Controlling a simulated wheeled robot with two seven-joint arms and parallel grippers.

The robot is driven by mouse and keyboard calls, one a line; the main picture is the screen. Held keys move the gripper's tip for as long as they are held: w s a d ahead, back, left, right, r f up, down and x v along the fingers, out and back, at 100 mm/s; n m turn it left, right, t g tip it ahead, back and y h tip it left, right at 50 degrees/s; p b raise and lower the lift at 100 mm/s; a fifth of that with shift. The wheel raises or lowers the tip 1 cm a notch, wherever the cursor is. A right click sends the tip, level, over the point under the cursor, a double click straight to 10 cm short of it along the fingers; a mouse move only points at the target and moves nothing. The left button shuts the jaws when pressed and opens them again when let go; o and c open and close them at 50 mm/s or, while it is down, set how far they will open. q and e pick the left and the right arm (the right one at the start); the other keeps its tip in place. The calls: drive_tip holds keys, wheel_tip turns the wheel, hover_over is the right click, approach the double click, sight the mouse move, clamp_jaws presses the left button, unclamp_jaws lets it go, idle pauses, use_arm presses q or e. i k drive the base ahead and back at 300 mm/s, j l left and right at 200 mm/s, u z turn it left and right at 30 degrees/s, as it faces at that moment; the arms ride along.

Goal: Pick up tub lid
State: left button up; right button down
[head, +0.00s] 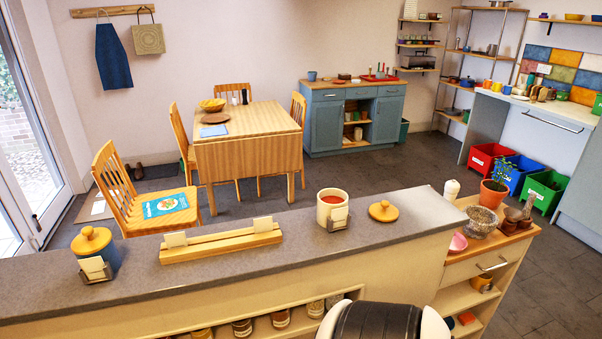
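A round yellow lid with a knob (383,211) lies on the grey counter (400,236), near its right end. Just left of it stands an open cream tub (332,212) with red contents and a small card holder in front. Neither of my grippers is in view. A white and black part at the bottom edge seems to be my own body.
A wooden rack (220,244) with two cards lies on the counter between the tubs. To the right, a lower wooden unit (490,238) holds a stone mortar (481,221), a potted plant (494,190) and a pink bowl (458,243). The counter left of the cream tub has bare patches.

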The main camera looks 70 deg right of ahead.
sight(383, 211)
drive_tip(key=z, duration=2.35)
